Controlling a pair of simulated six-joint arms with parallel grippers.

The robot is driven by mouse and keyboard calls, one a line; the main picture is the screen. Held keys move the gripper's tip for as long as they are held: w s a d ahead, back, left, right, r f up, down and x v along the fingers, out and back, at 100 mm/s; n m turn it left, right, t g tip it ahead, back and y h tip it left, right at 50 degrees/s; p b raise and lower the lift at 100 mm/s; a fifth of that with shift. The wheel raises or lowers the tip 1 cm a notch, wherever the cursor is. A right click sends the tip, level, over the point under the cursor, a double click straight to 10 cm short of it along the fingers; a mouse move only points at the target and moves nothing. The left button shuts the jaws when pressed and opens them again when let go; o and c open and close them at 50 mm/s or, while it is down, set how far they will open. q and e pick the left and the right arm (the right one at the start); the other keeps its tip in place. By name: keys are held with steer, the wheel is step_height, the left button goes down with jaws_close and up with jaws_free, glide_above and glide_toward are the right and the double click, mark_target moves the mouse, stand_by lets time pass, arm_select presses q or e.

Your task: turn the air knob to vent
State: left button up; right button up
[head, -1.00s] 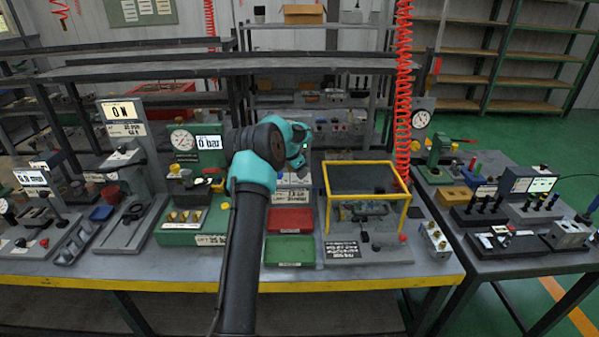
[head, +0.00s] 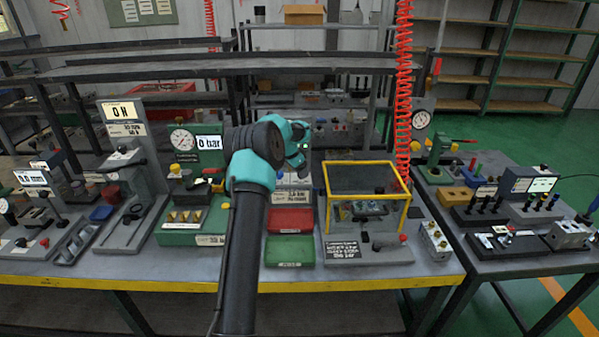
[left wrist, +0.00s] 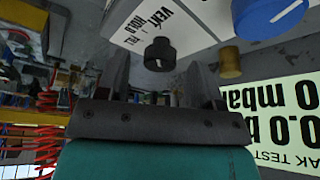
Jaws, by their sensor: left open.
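In the left wrist view a dark round knob (left wrist: 160,54) stands in front of a white label (left wrist: 165,18) with VENT, HOLD and a partly readable third word. A small pale mark shows on the knob's face; which word it points to I cannot tell. My left gripper (left wrist: 160,78) is open, with a finger to either side of the knob and no clear contact. In the head view my left wrist (head: 296,142) is over the back middle of the bench and hides the knob and the fingers. My right gripper is not in view.
In the left wrist view a yellow knob (left wrist: 230,62) and a blue knob (left wrist: 268,14) sit right of the dark knob, near a leak-test screen (left wrist: 285,125). In the head view a yellow-framed guard (head: 367,165) stands right of my arm, with red (head: 290,220) and green (head: 290,251) trays nearer.

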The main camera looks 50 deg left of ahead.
arm_select(q)
steer(key=v, duration=1.6)
steer(key=shift+s+r, duration=0.15)
steer(key=shift+r, duration=0.15)
